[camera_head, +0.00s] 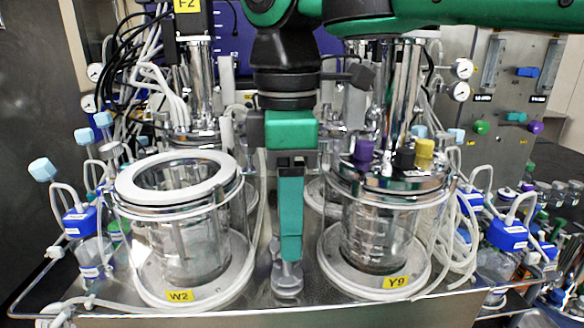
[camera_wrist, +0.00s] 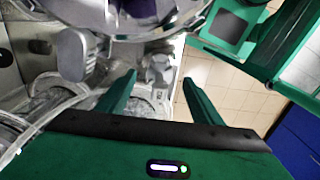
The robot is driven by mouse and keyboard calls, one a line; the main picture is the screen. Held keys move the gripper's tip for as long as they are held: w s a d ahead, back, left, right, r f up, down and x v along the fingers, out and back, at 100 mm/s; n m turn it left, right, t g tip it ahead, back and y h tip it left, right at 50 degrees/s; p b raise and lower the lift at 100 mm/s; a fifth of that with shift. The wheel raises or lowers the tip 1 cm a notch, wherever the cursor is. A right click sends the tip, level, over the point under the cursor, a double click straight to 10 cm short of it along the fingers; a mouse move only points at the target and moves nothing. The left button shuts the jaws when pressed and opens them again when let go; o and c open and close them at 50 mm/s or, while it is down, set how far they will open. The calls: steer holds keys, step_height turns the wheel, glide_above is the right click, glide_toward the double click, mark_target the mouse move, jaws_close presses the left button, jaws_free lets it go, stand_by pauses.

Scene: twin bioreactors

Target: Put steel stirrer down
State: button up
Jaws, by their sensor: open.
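A small shiny steel piece, which looks like the steel stirrer (camera_head: 287,279), stands on the metal deck between the two glass vessels. My gripper (camera_head: 290,258) points straight down just above it. In the wrist view my gripper (camera_wrist: 158,78) has its two green fingers spread apart with nothing clamped between them. A greyish metallic shape (camera_wrist: 158,66) shows beyond the fingertips, probably the stirrer. In the head view the fingers line up, and I cannot tell whether they touch it.
The left vessel (camera_head: 185,245), labelled W2, has an open top with a white ring. The right vessel (camera_head: 375,235), labelled Y9, has a steel lid with purple and yellow caps. Blue-capped bottles and tubing crowd both sides. The front edge of the deck (camera_head: 270,311) is close.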

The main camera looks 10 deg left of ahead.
steer(key=shift+r, duration=4.85)
